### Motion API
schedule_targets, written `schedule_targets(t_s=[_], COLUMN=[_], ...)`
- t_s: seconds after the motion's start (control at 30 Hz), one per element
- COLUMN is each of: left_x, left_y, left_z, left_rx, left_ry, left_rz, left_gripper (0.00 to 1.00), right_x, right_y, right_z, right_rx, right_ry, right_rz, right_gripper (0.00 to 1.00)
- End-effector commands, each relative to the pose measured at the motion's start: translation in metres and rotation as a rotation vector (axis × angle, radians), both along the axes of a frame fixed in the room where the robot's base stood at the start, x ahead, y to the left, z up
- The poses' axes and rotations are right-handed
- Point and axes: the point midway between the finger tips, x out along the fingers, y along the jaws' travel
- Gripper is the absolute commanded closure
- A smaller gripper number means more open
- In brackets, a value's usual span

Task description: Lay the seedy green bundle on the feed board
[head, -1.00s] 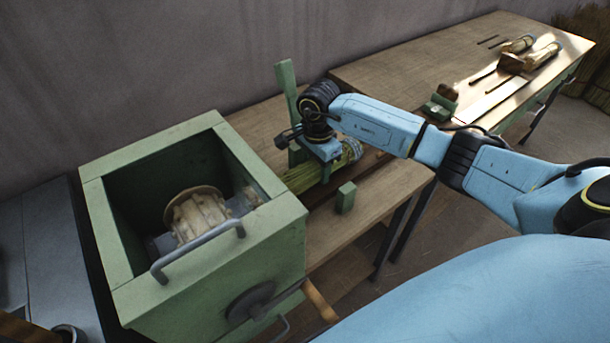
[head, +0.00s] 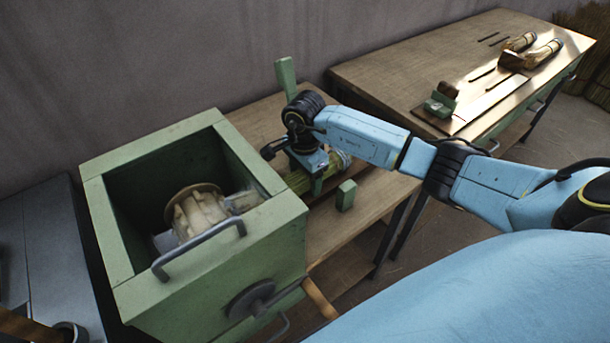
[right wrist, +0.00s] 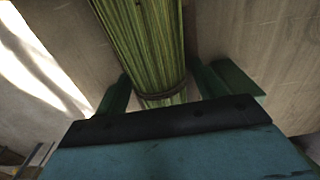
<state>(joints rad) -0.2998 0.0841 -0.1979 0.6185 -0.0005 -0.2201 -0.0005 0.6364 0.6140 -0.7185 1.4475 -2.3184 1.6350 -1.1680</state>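The green bundle (head: 298,181) lies lengthwise along the wooden feed board (head: 374,207), close beside the green box. Its tied, paler end shows just right of my right gripper. My right gripper (head: 316,182) comes down over the bundle with one finger on each side. My left gripper is not in view.
The green box (head: 209,270) with a grey handle and a pale drum (head: 198,212) inside stands left of the board. A tall green post (head: 286,78) rises behind and a short green block (head: 346,195) stands in front. A back table (head: 415,62) holds other bundles.

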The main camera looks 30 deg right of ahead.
Motion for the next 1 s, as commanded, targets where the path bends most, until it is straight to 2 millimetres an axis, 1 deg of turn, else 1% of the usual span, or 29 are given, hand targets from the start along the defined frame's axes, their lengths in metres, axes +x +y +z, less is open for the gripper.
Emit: schedule_targets(t_s=[0.23,0.37,0.47,0.7,0.8,0.9,1.0], left_x=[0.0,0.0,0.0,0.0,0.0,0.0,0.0], left_y=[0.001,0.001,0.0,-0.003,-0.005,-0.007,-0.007], left_z=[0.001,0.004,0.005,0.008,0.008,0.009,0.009], left_rx=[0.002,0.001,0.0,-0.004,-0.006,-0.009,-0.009], left_ry=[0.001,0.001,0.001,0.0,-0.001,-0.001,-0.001], left_rz=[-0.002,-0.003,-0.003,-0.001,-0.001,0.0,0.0], left_gripper=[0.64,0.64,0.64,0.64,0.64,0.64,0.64], right_x=[0.0,0.001,0.001,0.001,0.001,0.0,0.0], right_y=[0.0,-0.001,-0.001,0.0,0.001,0.001,0.001], right_z=[0.001,0.01,0.028,0.081,0.099,0.112,0.12], right_rx=[0.0,-0.001,-0.003,-0.003,-0.001,-0.002,0.0], right_ry=[0.0,-0.002,-0.005,-0.005,-0.004,-0.002,-0.001], right_rz=[0.0,0.001,0.001,0.001,0.0,0.0,0.0], right_gripper=[0.32,0.32,0.32,0.32,0.32,0.32,0.32])
